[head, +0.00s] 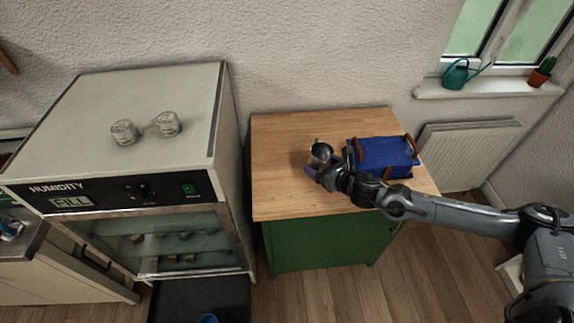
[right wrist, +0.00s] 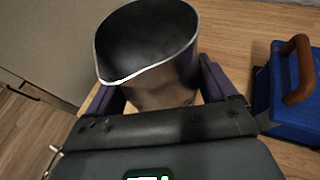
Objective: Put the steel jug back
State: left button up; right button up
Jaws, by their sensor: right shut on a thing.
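The steel jug (head: 320,153) is upright over the wooden top of the green cabinet (head: 285,130). In the right wrist view the jug (right wrist: 150,50) shows its open dark mouth and pouring lip, with a finger on either side of its body. My right gripper (head: 318,170) is shut on the jug; its purple fingers also show in the right wrist view (right wrist: 160,88). I cannot tell whether the jug's base touches the wood. My left gripper is not in view.
A blue box with brown handles (head: 382,153) sits just right of the jug. A humidity cabinet (head: 140,190) with two jars on top stands to the left. A radiator (head: 465,150) is at the right. The wooden top's left part is clear.

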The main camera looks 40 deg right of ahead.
jog(key=w+a+f, duration=0.1)
jog(key=w+f, duration=0.1)
jog(key=w, duration=0.1)
jog(key=w+a+f, duration=0.1)
jog(key=w+f, duration=0.1)
jog(key=w, duration=0.2)
jog(key=w+f+b, duration=0.1)
jog(key=w+f, duration=0.1)
jog(key=w, duration=0.1)
jog(key=shift+w+a+f, duration=0.35)
jog(key=shift+w+a, duration=0.05)
jog(key=shift+f, duration=2)
jog(key=shift+f, duration=0.1)
jog(key=o, duration=1.1)
jog(key=shift+f, duration=0.1)
